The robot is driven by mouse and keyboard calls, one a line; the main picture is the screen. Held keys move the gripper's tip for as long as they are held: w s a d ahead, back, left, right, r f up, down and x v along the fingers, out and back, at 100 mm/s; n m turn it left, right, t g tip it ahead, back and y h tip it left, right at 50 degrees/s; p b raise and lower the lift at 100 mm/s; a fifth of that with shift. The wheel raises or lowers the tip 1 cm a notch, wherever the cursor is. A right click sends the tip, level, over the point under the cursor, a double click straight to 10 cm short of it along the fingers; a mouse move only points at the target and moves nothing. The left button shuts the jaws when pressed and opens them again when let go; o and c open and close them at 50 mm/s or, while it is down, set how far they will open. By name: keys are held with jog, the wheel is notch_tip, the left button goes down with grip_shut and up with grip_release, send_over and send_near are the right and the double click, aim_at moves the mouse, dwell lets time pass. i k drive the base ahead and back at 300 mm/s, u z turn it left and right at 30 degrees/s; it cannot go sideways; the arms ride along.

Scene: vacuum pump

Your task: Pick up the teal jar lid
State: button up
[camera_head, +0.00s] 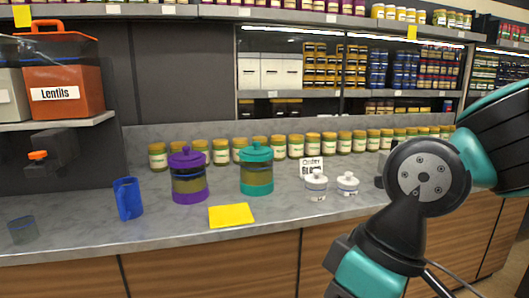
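The teal jar lid (256,154) sits on top of the teal jar (257,178), which stands upright on the grey counter. The lid has a small knob on top. The jar has see-through sides, a teal band and dark contents. My arm (425,180), in teal and dark grey, fills the right side of the head view, well to the right of the jar. My gripper's fingers do not show, so its state cannot be seen.
A purple-lidded jar (188,178) stands just left of the teal jar. A blue cup (128,198), a yellow cloth or sheet (231,215) and two small white jars (316,187) are nearby. A row of gold-lidded jars (294,146) lines the back. The counter's front strip (165,236) is clear.

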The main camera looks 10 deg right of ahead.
aim_at(256, 150)
jog(key=z, duration=0.35)
jog(key=i, duration=1.4)
jog(key=u, duration=0.45)
